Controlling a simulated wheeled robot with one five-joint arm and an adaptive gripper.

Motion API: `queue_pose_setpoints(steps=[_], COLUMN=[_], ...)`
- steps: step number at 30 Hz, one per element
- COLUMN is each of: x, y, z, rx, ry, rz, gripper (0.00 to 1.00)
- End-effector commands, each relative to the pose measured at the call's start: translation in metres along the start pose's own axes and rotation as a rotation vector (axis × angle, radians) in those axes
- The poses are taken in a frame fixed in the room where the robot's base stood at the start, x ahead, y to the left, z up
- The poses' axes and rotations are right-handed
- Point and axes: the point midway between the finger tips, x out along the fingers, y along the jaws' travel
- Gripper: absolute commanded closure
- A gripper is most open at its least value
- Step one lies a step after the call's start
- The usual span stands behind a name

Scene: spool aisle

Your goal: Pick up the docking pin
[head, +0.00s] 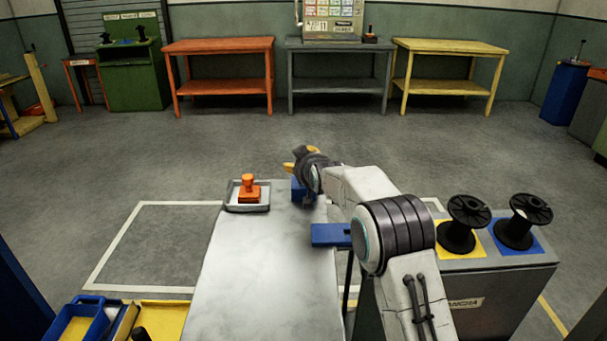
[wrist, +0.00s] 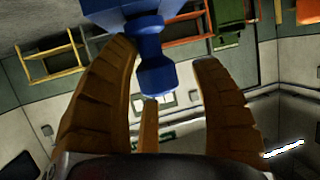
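A blue knobbed piece (wrist: 155,70) shows in the wrist view, its block at the top and its neck and knob pointing down between my fingers. In the head view a blue block (head: 298,191) sits at the bench's far right corner, partly hidden by my gripper (head: 299,159). My gripper (wrist: 168,95) has its yellow-orange fingers spread, with a gap between the knob and the right finger. An orange knobbed piece (head: 249,190) stands upright in a grey tray (head: 247,208). I cannot tell by name which piece is the docking pin.
The pale bench top (head: 265,270) is mostly clear. Another blue block (head: 330,235) is at its right edge. Two black spools (head: 467,222) (head: 524,218) stand on a grey cabinet at right. Blue bins (head: 85,318) are at lower left. Open floor lies beyond.

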Motion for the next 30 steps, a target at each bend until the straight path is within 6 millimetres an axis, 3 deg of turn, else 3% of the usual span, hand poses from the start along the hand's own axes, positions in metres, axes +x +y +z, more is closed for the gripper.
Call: queue_pose_setpoints(steps=[18,30], x=[-0.0003,-0.0032], y=[0.0,-0.0002], z=[-0.0006,-0.0084], rx=[0.0,0.0], ry=[0.001,0.005], rz=[0.0,0.0], gripper=[0.98,0.99])
